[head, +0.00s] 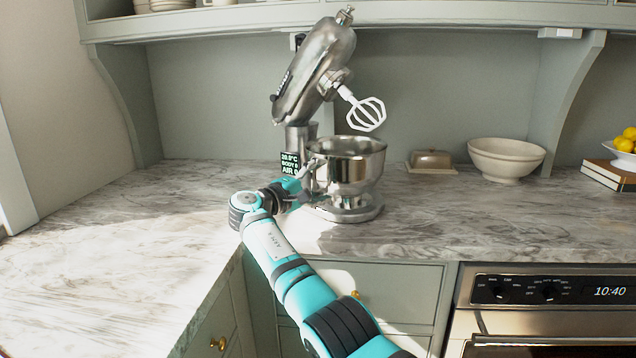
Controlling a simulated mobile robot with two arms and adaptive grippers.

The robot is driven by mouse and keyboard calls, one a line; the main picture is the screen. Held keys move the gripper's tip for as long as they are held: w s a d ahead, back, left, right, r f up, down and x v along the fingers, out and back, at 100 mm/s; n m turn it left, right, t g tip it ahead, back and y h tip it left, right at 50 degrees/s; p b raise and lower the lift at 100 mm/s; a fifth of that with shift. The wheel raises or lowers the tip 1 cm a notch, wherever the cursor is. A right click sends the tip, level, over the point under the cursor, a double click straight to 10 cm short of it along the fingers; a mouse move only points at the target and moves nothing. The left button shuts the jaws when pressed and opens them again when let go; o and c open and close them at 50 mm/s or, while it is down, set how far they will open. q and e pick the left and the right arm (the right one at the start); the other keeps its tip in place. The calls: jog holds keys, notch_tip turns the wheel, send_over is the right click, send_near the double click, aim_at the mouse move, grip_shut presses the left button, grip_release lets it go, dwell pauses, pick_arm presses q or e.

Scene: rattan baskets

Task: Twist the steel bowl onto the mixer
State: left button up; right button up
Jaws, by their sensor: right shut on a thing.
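The steel bowl (350,170) stands upright on the base (346,211) of the silver mixer on the counter. The fingertips are small and partly hidden by the wrist. I cannot tell whether the bowl is locked into the base. My left gripper is not in view.
A covered butter dish (432,160) and a cream bowl (505,158) stand to the right on the marble counter (455,215). Books (611,175) with a bowl of lemons lie at the far right. An oven (545,300) is below. The left counter is clear.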

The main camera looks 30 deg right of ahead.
jog(key=shift+w+a+r, duration=0.1)
jog(key=shift+a, duration=0.2)
jog(key=o, duration=1.4)
jog(key=shift+a, duration=0.1)
jog(key=shift+o, duration=0.8)
jog(key=shift+a, duration=0.1)
jog(key=shift+w+a, duration=0.1)
